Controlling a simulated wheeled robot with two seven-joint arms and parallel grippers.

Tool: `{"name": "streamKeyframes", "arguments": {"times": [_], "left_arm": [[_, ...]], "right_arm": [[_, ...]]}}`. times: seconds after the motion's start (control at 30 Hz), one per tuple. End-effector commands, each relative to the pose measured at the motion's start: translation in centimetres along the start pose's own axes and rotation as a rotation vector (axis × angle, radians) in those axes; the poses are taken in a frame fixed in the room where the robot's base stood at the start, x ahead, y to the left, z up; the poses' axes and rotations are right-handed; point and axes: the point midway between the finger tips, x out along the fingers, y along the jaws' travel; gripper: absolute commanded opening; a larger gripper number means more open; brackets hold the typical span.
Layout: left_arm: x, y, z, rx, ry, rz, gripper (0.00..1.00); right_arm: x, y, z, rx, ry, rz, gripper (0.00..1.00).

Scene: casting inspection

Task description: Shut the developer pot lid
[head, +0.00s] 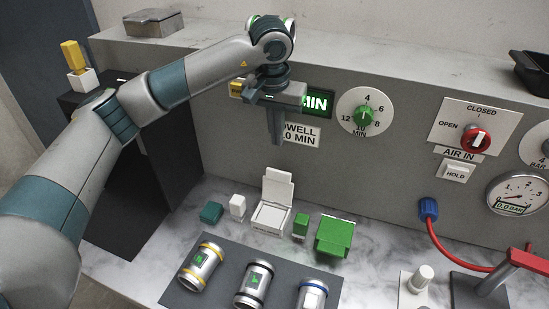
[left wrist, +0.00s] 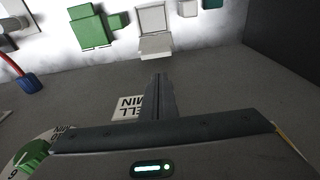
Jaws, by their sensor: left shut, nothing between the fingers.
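A white square pot (head: 268,218) with a label on its front, too small to read, stands on the marble bench near the back panel. I take it for the developer pot. Its white lid (head: 277,187) is open and stands up at the back. The pot also shows at the top of the left wrist view (left wrist: 152,18), with the lid (left wrist: 157,46) on its near side. My left gripper (head: 276,141) is shut and empty, pointing down in front of the panel, above and apart from the lid. Its fingers also show in the left wrist view (left wrist: 158,80). My right gripper is not in view.
A green box (head: 334,237) and small green block (head: 301,225) stand right of the pot; white (head: 237,205) and teal (head: 211,213) blocks stand left. Several metal cylinders lie on a dark mat (head: 222,292) in front. The panel carries a green timer knob (head: 364,116) and red valve knob (head: 475,139).

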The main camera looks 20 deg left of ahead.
Motion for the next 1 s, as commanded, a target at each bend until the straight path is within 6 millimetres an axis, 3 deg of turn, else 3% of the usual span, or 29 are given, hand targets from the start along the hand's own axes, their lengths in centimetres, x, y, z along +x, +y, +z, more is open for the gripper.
{"name": "streamKeyframes", "arguments": {"times": [0.47, 1.0], "left_arm": [[0.8, -0.1, 0.0, -0.004, -0.002, 0.0, 0.0], [7.9, 0.0, 0.1, -0.006, -0.005, 0.0, 0.0]], "right_arm": [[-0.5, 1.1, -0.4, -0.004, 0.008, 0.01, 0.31], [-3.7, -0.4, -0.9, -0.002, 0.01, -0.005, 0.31]]}}
